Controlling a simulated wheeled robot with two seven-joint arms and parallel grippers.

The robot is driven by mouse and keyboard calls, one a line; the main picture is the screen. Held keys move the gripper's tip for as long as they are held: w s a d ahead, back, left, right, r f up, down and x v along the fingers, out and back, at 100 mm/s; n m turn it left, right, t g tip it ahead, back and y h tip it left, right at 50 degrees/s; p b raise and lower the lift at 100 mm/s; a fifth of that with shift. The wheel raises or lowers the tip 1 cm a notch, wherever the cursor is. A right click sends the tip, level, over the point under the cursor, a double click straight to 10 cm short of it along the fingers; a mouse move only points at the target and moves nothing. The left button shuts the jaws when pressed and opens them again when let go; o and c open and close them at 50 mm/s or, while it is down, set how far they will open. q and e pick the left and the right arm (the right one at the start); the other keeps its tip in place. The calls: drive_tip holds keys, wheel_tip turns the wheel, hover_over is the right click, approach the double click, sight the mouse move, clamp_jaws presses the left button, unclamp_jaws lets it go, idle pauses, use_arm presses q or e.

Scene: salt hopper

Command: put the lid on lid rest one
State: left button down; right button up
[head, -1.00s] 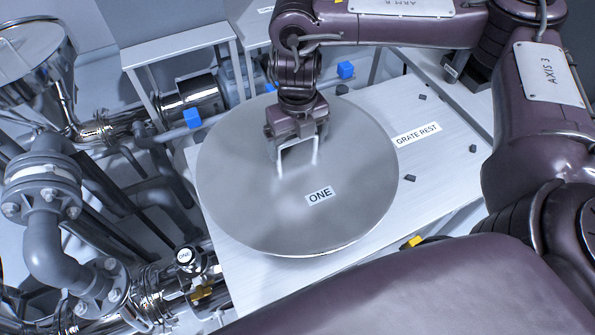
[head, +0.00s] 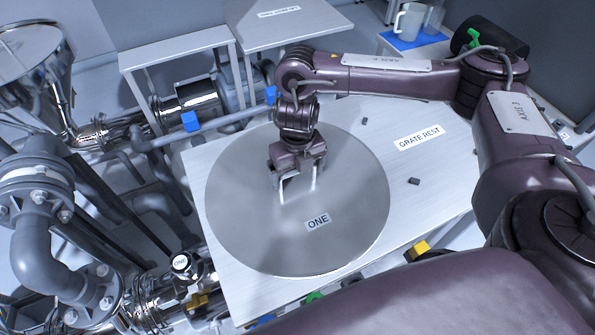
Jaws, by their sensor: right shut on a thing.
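The lid (head: 345,190) is a large round grey metal disc with a label reading ONE. My right gripper (head: 299,178) is shut on the handle on top of the lid. The lid appears roughly level over the light table labelled GRATE REST (head: 450,150) and hides much of its top. I cannot tell how large the gap between lid and table is. A pale stand (head: 290,27) at the back carries a label too small to read surely. I cannot tell which surface is lid rest one. My left gripper is not in view.
Another pale stand (head: 175,47) is at the back left, its visible top bare. Pipes and a flanged elbow (head: 45,245) crowd the left. Small dark pegs (head: 414,181) stick up on the table. A mug (head: 409,22) stands on a blue mat at the back right.

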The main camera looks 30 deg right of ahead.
drive_tip(key=o, duration=1.7)
drive_tip(key=shift+f, duration=0.1)
drive_tip(key=shift+o, duration=0.2)
wheel_tip(320, 180, up, 12)
drive_tip(key=p, duration=0.3)
drive_tip(key=shift+s+a, duration=0.1)
